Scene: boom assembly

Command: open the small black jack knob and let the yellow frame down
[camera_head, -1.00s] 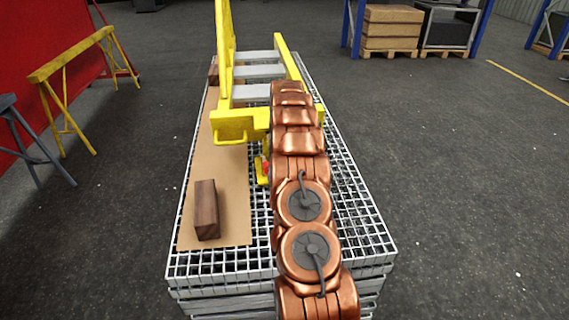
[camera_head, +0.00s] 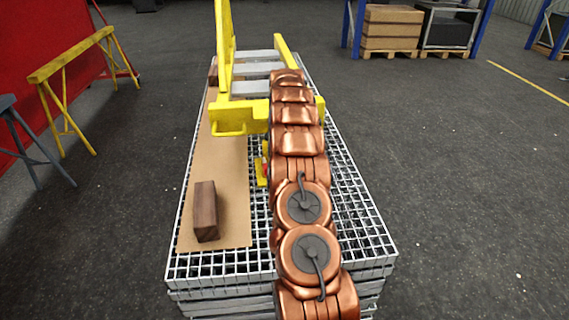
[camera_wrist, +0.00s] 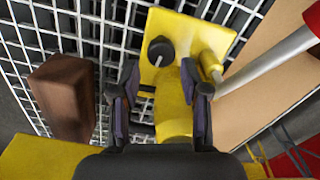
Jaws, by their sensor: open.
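In the wrist view the small black knob (camera_wrist: 160,50) sits on the yellow base of the jack (camera_wrist: 179,92), just beyond my fingertips. My gripper (camera_wrist: 162,78) is open, its two dark fingers spread on either side of the jack body, with the knob nearer the left finger. I cannot tell whether either finger touches the jack. In the head view the yellow frame (camera_head: 230,119) stands raised over the grating, and only a sliver of the jack (camera_head: 262,172) shows beside my arm. My gripper and the knob are hidden there.
A brown block (camera_head: 205,210) stands on a tan board (camera_head: 226,200) on the metal grating (camera_head: 362,215); a brown block (camera_wrist: 64,97) is also left of my fingers in the wrist view. A grey rod (camera_wrist: 265,62) slants right of the jack. Yellow trestle (camera_head: 72,58) stands left.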

